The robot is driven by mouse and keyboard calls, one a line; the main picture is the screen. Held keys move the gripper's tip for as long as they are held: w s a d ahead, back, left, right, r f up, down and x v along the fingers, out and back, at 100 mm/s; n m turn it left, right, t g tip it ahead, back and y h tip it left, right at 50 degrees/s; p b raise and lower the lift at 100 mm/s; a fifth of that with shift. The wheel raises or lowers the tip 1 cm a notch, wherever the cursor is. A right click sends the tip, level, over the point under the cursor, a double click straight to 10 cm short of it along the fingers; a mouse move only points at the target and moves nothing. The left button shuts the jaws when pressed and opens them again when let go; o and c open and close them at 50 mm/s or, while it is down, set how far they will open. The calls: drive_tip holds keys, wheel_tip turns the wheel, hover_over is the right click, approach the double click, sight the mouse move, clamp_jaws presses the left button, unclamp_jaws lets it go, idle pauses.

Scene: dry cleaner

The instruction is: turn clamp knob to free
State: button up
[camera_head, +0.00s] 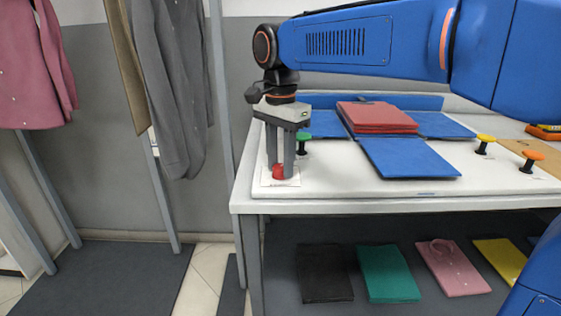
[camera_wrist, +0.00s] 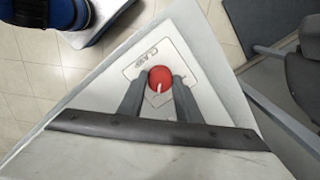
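The red clamp knob (camera_head: 278,172) sits on a small white plate (camera_head: 292,182) at the left front corner of the white table. In the wrist view, the knob (camera_wrist: 160,76) is round with a pale pointer mark, which points down and slightly left. The plate (camera_wrist: 150,56) bears a printed outline and the word CLAMP. My gripper (camera_head: 280,170) points straight down over the corner. In the wrist view, the fingers of my gripper (camera_wrist: 160,84) lie close against both sides of the knob, with no clear gap. The far side of the knob is partly hidden in the head view.
A blue folding board (camera_head: 408,157) with folded red cloth (camera_head: 376,117) lies right of my gripper. A green knob (camera_head: 303,137), yellow knob (camera_head: 485,139) and orange knob (camera_head: 533,156) stand nearby. Folded garments lie on the lower shelf (camera_head: 340,229). Clothes hang at left.

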drive_tip(key=shift+c, duration=1)
drive_tip(key=shift+n, duration=0.3)
drive_tip(key=n, duration=1.2)
drive_tip(key=shift+n, duration=0.3)
drive_tip(key=n, duration=0.4)
drive_tip(key=shift+n, duration=0.3)
drive_tip(key=o, duration=1)
